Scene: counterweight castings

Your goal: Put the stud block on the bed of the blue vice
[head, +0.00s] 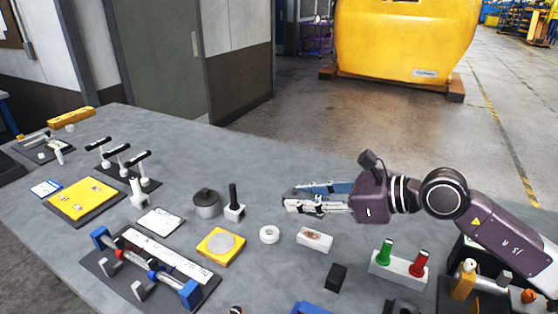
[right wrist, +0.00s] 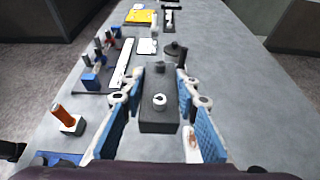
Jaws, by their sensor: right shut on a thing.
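The stud block (right wrist: 160,122) is a dark grey block with a pale round stud on top. In the right wrist view it sits between the two fingers of my right gripper (right wrist: 160,80), which is shut on it. In the head view my right gripper (head: 290,199) is over the table, pointing left, and its fingers largely hide the block. A blue thing (head: 312,308), cut off at the bottom edge of the head view, may be the blue vice; its bed cannot be made out. My left gripper is not in view.
Below my right gripper are a white ring (head: 269,234) and a stained white block (head: 314,238). A black block (head: 336,277) and a stand with green and red plugs (head: 400,269) are nearer. A blue-ended rack (head: 190,292) and yellow plate (head: 212,255) stand left.

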